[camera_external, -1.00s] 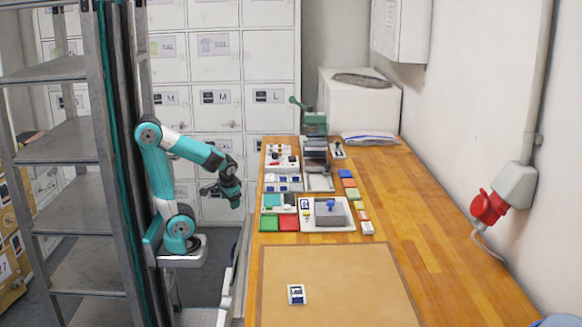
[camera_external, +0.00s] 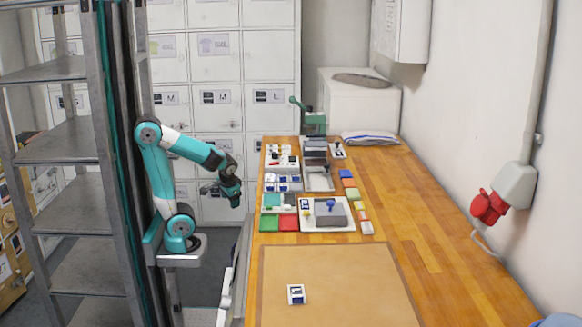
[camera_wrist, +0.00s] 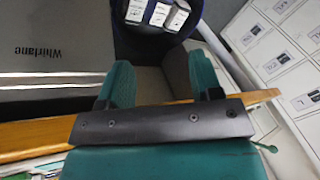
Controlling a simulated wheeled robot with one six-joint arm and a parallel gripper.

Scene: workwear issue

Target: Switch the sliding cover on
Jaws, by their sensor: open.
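I cannot tell for sure which part is the sliding cover. A dark grey plate (camera_external: 315,149) lies at the back of the bench, with a grey open-looking frame (camera_external: 319,179) just in front of it. A grey block with a blue knob (camera_external: 331,216) sits on a white tray (camera_external: 310,227) nearer the camera. My gripper (camera_external: 222,195) hangs left of the bench, apart from all of these. In the wrist view its two teal fingers (camera_wrist: 160,88) are spread with nothing held between them.
A tan mat (camera_external: 340,285) with a small white-and-blue piece (camera_external: 296,294) covers the near bench. Coloured blocks (camera_external: 350,193) line the tray's right. Red and green tiles (camera_external: 288,223) lie left. A dark blue bin (camera_wrist: 150,38) with white boxes shows in the wrist view.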

